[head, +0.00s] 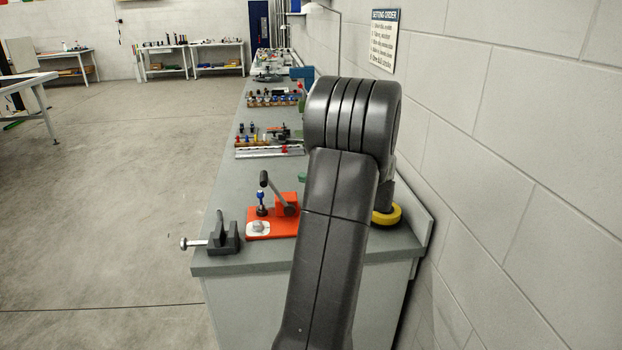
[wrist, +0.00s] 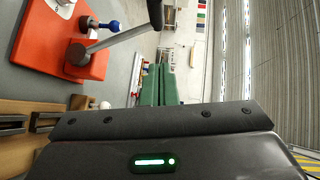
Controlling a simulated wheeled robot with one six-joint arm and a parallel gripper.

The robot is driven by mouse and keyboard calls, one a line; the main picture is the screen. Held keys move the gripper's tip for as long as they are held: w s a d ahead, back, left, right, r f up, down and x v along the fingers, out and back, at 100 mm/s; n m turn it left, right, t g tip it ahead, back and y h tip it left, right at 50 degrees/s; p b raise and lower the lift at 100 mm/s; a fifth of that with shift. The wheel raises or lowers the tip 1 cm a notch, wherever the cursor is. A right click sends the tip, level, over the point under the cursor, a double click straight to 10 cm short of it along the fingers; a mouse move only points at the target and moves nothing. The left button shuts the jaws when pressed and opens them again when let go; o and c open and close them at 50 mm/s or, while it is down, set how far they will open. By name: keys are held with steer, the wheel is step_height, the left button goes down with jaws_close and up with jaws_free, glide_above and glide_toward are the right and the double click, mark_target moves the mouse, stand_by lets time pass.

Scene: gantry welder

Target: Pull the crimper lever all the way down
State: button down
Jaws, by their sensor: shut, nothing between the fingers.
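The crimper has an orange base (head: 286,228) near the front end of the bench; it also shows at the upper left of the wrist view (wrist: 45,45). Its grey lever (head: 275,190) slants up and left from the pivot to a black grip (head: 264,179). In the wrist view the lever (wrist: 113,40) runs up and right to the black grip (wrist: 155,13) at the top edge. My gripper (wrist: 160,72) has green fingers lying together, with nothing between them. They are apart from the lever, below its grip in that picture. In the head view my arm hides most of the gripper.
A dark vise (head: 220,238) stands at the bench's front left corner. A blue-topped post (head: 261,198) stands on the crimper base. A rack of small tools (head: 268,148) lies farther back. The block wall (head: 510,130) is close on the right; open floor (head: 120,190) lies left.

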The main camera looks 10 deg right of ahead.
steer(key=w+a+f+p, duration=0.1)
steer(key=w+a, duration=0.3)
steer(key=a, duration=0.4)
steer(key=shift+f+p, duration=0.3)
steer(key=shift+p, duration=0.25)
